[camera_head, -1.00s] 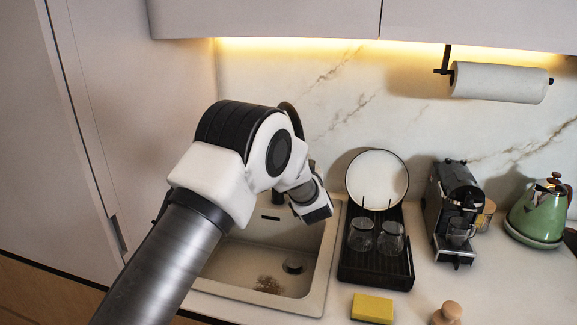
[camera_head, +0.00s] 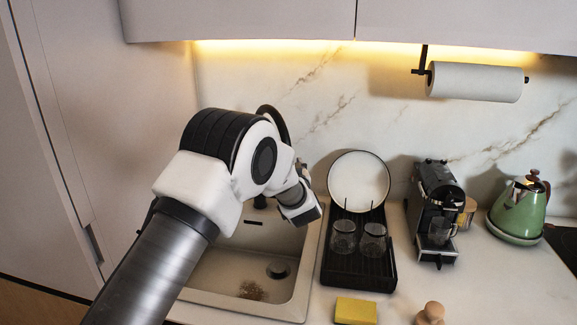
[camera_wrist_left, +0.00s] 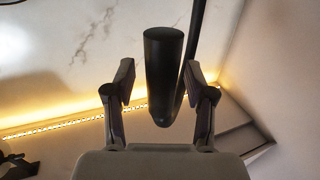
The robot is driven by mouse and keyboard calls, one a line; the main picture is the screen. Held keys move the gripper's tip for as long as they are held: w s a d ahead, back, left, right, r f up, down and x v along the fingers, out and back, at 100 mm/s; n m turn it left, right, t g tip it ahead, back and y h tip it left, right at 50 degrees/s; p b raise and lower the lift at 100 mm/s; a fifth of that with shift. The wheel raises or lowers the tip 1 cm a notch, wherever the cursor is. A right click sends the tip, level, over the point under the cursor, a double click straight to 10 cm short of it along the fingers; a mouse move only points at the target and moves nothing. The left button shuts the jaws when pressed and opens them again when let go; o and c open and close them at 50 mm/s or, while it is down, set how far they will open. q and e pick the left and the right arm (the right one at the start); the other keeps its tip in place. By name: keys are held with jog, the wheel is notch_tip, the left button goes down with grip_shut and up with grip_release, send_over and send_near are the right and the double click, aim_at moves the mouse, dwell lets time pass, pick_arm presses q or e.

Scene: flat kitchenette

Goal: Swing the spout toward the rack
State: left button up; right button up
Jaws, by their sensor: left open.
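The black spout shows in the left wrist view as a thick dark cylinder (camera_wrist_left: 163,75) joined to a thin curved pipe (camera_wrist_left: 197,45). My left gripper (camera_wrist_left: 160,82) is open, with one finger on each side of the cylinder; I cannot tell whether either touches it. In the head view the top of the black faucet arc (camera_head: 272,112) shows behind my left arm, which hides most of the spout and the fingers. The black rack (camera_head: 358,268) stands right of the sink, holding a round white plate (camera_head: 359,180) and two upturned glasses (camera_head: 343,237). My right gripper is not in view.
The beige sink (camera_head: 215,275) lies below my left arm, with a drain and a brown stain. A yellow sponge (camera_head: 355,311) and a wooden knob-like object (camera_head: 430,314) lie in front of the rack. A coffee machine (camera_head: 435,205) and green kettle (camera_head: 519,208) stand further right.

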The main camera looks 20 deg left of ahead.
pick_arm(q)
jog(key=shift+r, duration=0.1)
jog(key=shift+s, duration=0.15)
jog(key=v, duration=1.1)
jog(key=shift+s+d, duration=0.2)
jog(key=shift+s, duration=0.1)
